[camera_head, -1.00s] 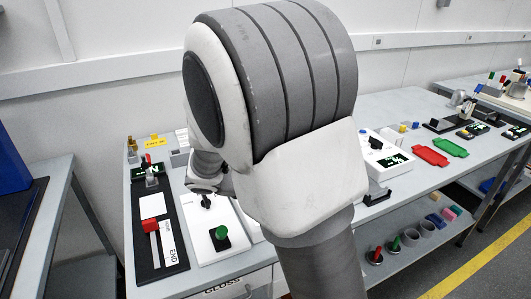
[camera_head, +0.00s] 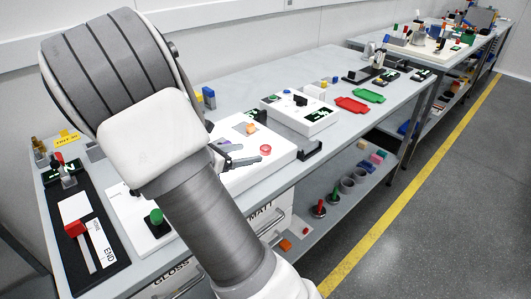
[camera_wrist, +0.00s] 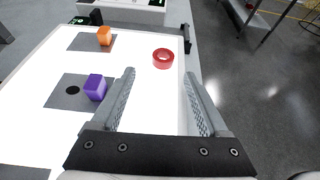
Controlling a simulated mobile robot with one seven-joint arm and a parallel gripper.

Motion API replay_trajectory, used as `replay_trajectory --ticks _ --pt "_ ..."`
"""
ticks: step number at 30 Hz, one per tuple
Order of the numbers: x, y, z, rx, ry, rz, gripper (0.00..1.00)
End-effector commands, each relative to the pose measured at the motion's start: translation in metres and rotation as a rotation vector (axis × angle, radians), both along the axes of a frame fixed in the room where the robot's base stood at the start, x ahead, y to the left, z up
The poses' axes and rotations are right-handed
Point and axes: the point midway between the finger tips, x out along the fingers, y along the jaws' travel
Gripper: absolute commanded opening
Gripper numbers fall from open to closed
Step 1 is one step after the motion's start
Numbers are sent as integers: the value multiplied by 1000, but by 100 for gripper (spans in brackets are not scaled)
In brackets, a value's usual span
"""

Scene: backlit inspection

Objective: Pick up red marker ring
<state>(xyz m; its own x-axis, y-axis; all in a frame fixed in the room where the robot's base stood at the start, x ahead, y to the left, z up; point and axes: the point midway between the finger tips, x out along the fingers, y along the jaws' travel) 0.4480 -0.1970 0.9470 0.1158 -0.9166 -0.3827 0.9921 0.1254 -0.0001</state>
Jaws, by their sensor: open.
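The red marker ring (camera_wrist: 162,58) lies on the white lit panel (camera_wrist: 138,62), near its right edge in the wrist view. The red marker ring also shows in the head view (camera_head: 265,149), on the white panel right of my arm. My gripper (camera_wrist: 161,77) is open and empty, with the ring beyond the fingertips and roughly between them in the picture. In the head view my gripper (camera_head: 258,155) shows partly beside my arm, close to the ring. An orange cube (camera_wrist: 104,36) and a purple cube (camera_wrist: 96,87) sit on grey squares left of the ring.
A white box with a dark display (camera_head: 300,112) stands behind the panel. A black bracket (camera_head: 309,151) is right of the panel. A green knob (camera_head: 156,217) stands left of my arm. Red and green trays (camera_head: 352,104) lie farther along the bench.

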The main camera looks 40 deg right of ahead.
Motion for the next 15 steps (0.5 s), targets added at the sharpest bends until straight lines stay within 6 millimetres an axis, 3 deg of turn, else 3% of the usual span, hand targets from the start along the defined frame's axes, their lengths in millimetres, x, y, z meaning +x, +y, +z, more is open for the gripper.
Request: replay_trajectory --ticks 15 --pt "1 -53 -15 0 -1 -1 78"
